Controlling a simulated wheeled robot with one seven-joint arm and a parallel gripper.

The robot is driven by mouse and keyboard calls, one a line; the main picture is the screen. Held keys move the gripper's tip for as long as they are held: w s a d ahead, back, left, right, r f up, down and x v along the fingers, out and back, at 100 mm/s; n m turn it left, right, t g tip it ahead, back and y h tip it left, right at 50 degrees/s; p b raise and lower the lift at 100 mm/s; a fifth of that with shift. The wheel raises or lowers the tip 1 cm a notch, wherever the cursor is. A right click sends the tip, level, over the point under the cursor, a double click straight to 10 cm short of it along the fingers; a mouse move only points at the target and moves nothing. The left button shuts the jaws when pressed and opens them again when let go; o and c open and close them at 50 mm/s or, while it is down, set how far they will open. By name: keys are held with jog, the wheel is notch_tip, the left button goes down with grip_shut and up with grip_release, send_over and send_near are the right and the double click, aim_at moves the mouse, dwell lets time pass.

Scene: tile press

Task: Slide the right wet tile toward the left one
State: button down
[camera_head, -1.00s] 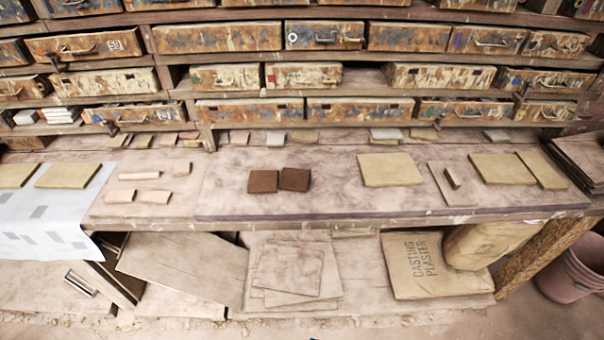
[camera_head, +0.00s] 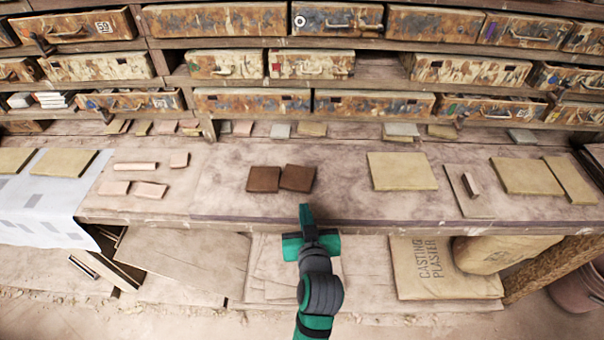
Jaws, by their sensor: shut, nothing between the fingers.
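Two dark brown wet tiles lie side by side on the dusty workbench (camera_head: 340,200). The left wet tile (camera_head: 264,179) sits fairly square. The right wet tile (camera_head: 298,178) is slightly turned, and its left edge is at or very close to the left tile; I cannot tell whether they touch. My gripper (camera_head: 305,210) is at the end of my green and grey arm, near the front edge of the bench, just below the right tile in the picture. It is shut and empty, apart from both tiles. My arm hides part of the bench's front edge.
Pale pink pieces (camera_head: 150,189) lie to the left, beside a white patterned cloth (camera_head: 45,195). A large tan slab (camera_head: 402,171) and a board with a small dark block (camera_head: 471,185) lie to the right. Drawers (camera_head: 312,64) line the back. Bare bench surrounds the tiles.

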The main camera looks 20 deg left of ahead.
aim_at(300, 186)
jog(key=shift+w+a+r, duration=0.15)
jog(key=shift+w+a, duration=0.1)
jog(key=shift+w, duration=0.25)
jog(key=w+a, duration=0.1)
jog(key=w, duration=0.2)
jog(key=w+a, duration=0.2)
jog(key=w, duration=0.2)
jog(key=w+a, duration=0.2)
jog(key=w, duration=0.1)
jog(key=shift+w+f, duration=0.15)
jog(key=shift+f, duration=0.8)
jog(key=shift+d+f, duration=0.1)
jog(key=shift+s+d+f, duration=0.15)
jog(key=shift+s+d, duration=0.05)
jog(key=shift+s, duration=0.4)
jog(key=shift+a+r, duration=0.1)
jog(key=shift+r, duration=0.65)
jog(key=shift+w+d+r, duration=0.1)
jog(key=shift+d+r, duration=0.1)
jog(key=s+d, duration=0.5)
jog(key=s, duration=0.5)
jog(key=shift+s+r, duration=0.2)
jog(key=shift+s, duration=0.2)
